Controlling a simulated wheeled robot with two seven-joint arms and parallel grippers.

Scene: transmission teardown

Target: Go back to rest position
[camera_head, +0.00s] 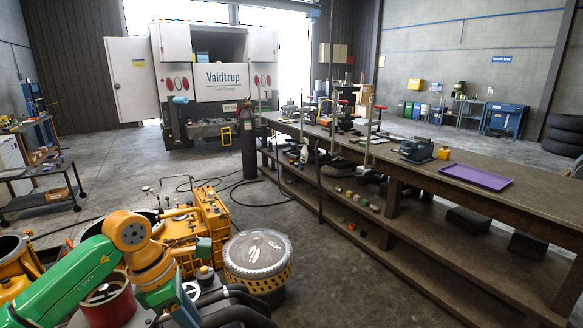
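My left arm shows at the lower left, with a green link and an orange joint. It bends at this joint and runs down toward the bottom edge. Its gripper cannot be made out in the picture. No part of my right arm or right gripper is seen. A yellow machine (205,222) stands on the floor just beyond my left arm. A yellow slatted drum with a clear, plastic-like cover (256,256) stands to the right of the arm. A red round container (108,304) is partly hidden close to the arm.
A long wooden workbench (450,168) runs along the right, with a purple tray (476,177) and a blue-grey vise (418,150) on it. A dark gas cylinder (247,145) stands at its far end. A white truck (218,75) is behind. Floor between drum and bench is clear.

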